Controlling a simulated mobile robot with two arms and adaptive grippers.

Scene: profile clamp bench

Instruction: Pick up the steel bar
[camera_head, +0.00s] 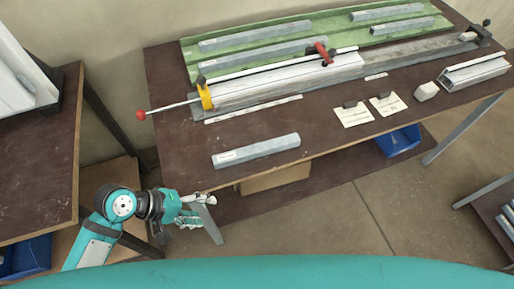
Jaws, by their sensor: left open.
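A grey steel bar (256,151) with a small pale label at its left end lies flat on the brown bench top (330,160) near its front edge. More grey bars lie in the green tray (340,38) at the back. My left gripper (207,212) is open and empty, in front of the bench's left front corner. It is apart from the bar, nearer to me and to the left. My right gripper is not in view.
A clamp fixture with a long pale profile (290,82), a yellow clamp (205,95) and a red handle (321,52) runs behind the bar. Cards (353,115) and a short profile piece (475,73) lie to the right. Another table (35,150) stands at left. The bench around the bar is clear.

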